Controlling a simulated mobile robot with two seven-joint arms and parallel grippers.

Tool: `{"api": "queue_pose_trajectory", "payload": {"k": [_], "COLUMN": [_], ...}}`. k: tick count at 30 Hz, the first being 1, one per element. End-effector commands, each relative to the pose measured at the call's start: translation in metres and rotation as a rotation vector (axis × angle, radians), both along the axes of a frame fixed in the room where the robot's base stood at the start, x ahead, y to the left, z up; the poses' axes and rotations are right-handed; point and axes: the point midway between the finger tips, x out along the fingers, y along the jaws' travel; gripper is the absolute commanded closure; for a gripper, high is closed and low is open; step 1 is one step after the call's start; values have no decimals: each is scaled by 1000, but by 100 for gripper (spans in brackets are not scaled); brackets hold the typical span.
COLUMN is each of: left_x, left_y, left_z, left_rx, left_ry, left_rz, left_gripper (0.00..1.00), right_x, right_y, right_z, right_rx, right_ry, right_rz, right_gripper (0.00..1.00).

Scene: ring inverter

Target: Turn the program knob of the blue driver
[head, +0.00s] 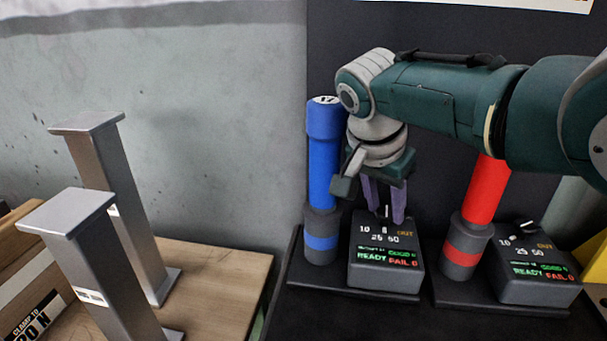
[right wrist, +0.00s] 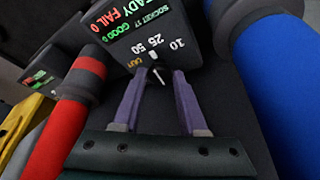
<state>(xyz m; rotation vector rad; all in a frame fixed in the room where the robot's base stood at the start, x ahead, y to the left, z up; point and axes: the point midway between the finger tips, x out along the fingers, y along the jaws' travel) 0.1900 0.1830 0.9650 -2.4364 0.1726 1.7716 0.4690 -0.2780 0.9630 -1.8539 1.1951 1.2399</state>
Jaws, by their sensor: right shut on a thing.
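The blue driver (head: 323,170) stands upright in a dark holder with a blue band. It also shows large at the right of the right wrist view (right wrist: 275,85). Its dark control box (head: 385,272) sits just right of it, marked 10, 25, 50 and OUT, with READY and FAIL 0 lit. The program knob (right wrist: 157,76), with a white pointer mark, is on top of the box. My right gripper (head: 386,213) reaches down with its purple fingers on either side of the knob, shut on it. The fingers partly hide the knob. My left gripper is not in view.
A red driver (head: 487,190) with its own box (head: 535,283) stands to the right, near my right forearm. Two grey metal posts (head: 128,215) stand on a wooden table (head: 232,275) at the left. A dark panel rises behind the drivers.

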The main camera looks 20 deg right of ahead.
Motion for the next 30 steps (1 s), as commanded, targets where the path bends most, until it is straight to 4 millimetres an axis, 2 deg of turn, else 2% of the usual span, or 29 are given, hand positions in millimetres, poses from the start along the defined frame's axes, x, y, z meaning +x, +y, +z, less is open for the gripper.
{"api": "queue_pose_trajectory", "payload": {"k": [6,7,14,24,28,30], "left_x": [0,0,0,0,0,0], "left_y": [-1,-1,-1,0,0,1], "left_z": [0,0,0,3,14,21], "left_rx": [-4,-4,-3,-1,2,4], "left_ry": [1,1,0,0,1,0], "left_rz": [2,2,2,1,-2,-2], "left_gripper": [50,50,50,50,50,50], "right_x": [0,0,0,0,-2,-3], "right_y": [0,0,0,-1,-3,-4], "right_z": [-1,-1,0,1,4,4], "right_rx": [0,0,0,-2,-4,-6], "right_ry": [0,0,0,-1,1,1], "right_rz": [1,1,1,24,126,230], "right_gripper": [100,55,29,28,28,28]}}
